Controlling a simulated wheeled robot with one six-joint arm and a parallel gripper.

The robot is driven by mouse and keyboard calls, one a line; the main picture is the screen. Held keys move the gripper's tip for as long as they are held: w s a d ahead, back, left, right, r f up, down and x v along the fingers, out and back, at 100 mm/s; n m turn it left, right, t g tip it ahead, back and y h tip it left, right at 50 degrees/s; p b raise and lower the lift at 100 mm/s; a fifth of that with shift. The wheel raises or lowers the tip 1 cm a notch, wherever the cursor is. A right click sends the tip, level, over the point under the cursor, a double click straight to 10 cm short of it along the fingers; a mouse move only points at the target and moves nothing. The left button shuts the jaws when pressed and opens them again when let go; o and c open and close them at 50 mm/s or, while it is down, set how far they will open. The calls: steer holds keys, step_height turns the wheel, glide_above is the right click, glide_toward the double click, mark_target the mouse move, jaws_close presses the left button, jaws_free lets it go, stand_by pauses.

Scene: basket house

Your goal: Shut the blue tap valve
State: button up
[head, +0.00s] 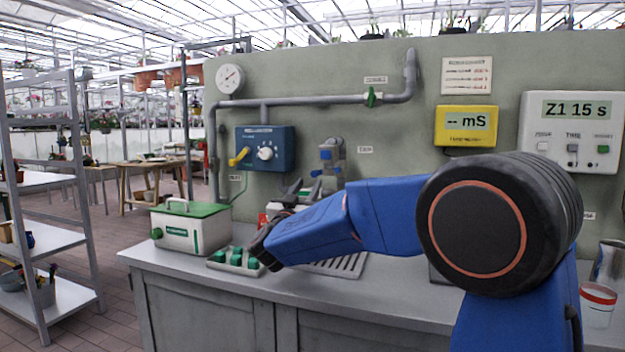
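The blue tap valve (326,154) is a small blue part on a grey tap body (337,150) on the green-grey wall, above the counter and left of centre. Another small blue part shows just below it at the tap's spout. My blue arm reaches in from the right, and its dark wrist end is low over the counter. Dark jaw-like parts, which seem to be my gripper (292,190), show above the forearm, left of and below the tap, apparently apart from the valve. My forearm hides much of the gripper, and its opening is unclear.
A grey pipe with a green valve (371,97) runs above. A blue control box (265,148) with a yellow lever (239,156) is left of the tap. A green-lidded white case (190,226) and a tray of green items (235,261) stand on the counter (350,292).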

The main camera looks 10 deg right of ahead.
mark_target(314, 175)
steer(key=shift+x, duration=2.6)
jaws_close()
